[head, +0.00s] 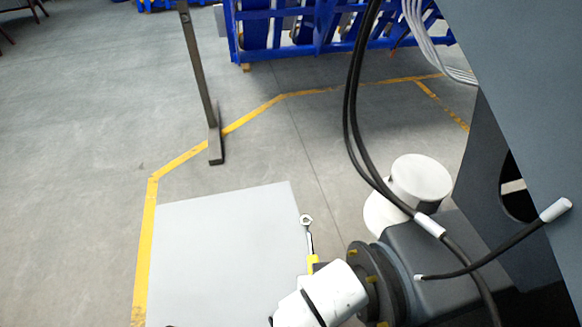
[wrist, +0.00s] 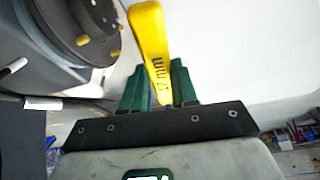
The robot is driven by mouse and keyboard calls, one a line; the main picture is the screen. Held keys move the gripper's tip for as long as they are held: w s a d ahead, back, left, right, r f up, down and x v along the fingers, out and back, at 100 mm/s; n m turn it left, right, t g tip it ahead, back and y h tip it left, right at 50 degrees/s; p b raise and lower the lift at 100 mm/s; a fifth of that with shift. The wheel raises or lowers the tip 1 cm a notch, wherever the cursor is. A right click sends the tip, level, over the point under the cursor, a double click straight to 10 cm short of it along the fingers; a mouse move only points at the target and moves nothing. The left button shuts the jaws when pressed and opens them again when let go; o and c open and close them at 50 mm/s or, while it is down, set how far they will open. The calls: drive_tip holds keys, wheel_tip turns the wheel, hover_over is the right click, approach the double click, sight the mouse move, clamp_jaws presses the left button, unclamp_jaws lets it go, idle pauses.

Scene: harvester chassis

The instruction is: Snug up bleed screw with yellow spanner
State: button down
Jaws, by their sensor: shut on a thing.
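The yellow spanner has a yellow handle (head: 313,262) and a metal shank with a ring-like head (head: 306,220), seen in the head view against the floor and the pale panel's edge. In the wrist view its yellow handle (wrist: 152,45) stands between the green fingers of my gripper (wrist: 160,88), which are shut on it. The spanner's metal head is out of sight in the wrist view. In the head view my gripper is hidden behind a white rounded part. I cannot make out the bleed screw in either view.
A dark round flange with yellow bolts (head: 362,280) is close to the spanner; it also shows in the wrist view (wrist: 85,30). Black cables (head: 352,120) hang at right. A pale flat panel (head: 225,250) lies left. A post (head: 198,80) stands on open floor beyond.

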drive_tip(key=w+d+f, duration=0.1)
drive_tip(key=d+f, duration=0.1)
drive_tip(key=d, duration=0.5)
drive_tip(key=w+d+f+m, duration=0.1)
drive_tip(key=w+d+f, duration=0.1)
drive_tip(key=d, duration=0.5)
drive_tip(key=shift+w+f, duration=0.15)
